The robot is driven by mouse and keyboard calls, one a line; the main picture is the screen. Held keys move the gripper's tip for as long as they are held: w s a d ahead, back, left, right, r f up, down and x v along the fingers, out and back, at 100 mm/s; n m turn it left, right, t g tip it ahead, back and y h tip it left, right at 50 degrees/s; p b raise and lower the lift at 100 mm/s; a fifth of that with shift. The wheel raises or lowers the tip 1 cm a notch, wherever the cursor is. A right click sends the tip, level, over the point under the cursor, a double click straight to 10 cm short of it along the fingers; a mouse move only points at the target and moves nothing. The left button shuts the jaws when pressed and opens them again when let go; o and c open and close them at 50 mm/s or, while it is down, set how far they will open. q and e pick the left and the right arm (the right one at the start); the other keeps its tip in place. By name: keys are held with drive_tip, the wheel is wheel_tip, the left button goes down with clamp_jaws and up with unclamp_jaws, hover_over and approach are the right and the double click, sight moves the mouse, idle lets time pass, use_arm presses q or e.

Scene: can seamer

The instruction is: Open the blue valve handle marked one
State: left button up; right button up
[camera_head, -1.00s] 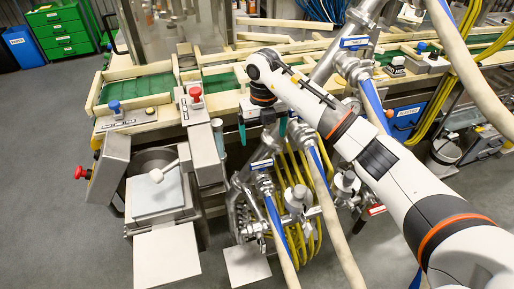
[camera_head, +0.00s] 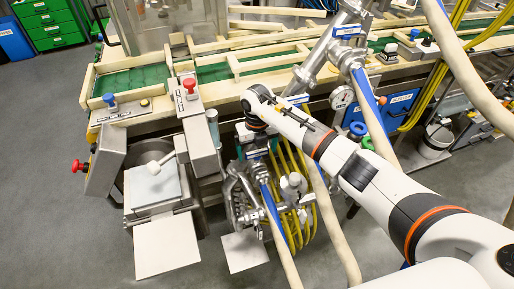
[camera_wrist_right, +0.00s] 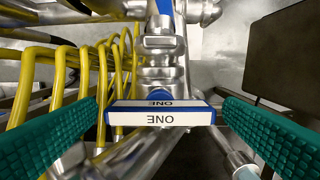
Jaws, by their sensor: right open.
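The blue valve handle marked ONE (camera_wrist_right: 160,117), with white labels, lies crosswise on a metal pipe valve in the right wrist view. Its lettering appears upside down there. My right gripper (camera_wrist_right: 160,104) is open, with one green ribbed finger near each end of the handle. A narrow gap seems to remain on both sides; contact is not clear. In the head view, my right gripper (camera_head: 256,140) points down over the valve, and the handle (camera_head: 257,153) shows only in small part below it. My left gripper is not in view.
Yellow hoses (camera_wrist_right: 60,85) run left of the valve in the wrist view. Another labelled blue handle (camera_head: 348,31) sits on a pipe farther up. A conveyor (camera_head: 140,80) runs behind, and a control box with a red button (camera_head: 189,86) stands left.

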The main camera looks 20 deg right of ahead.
drive_tip(key=c, duration=1)
drive_tip(key=n+b, duration=0.1)
drive_tip(key=n, duration=0.1)
drive_tip(key=n+b, duration=0.1)
drive_tip(key=b, duration=0.1)
drive_tip(key=shift+d+f+n, duration=0.1)
drive_tip(key=shift+f+n, duration=0.1)
drive_tip(key=shift+n, duration=0.2)
drive_tip(key=n+b, duration=0.3)
drive_tip(key=shift+n, duration=0.3)
drive_tip(key=shift+r+n+b, duration=0.1)
drive_tip(key=shift+n+b, duration=0.35)
drive_tip(key=shift+n, duration=0.15)
drive_tip(key=shift+r, duration=0.1)
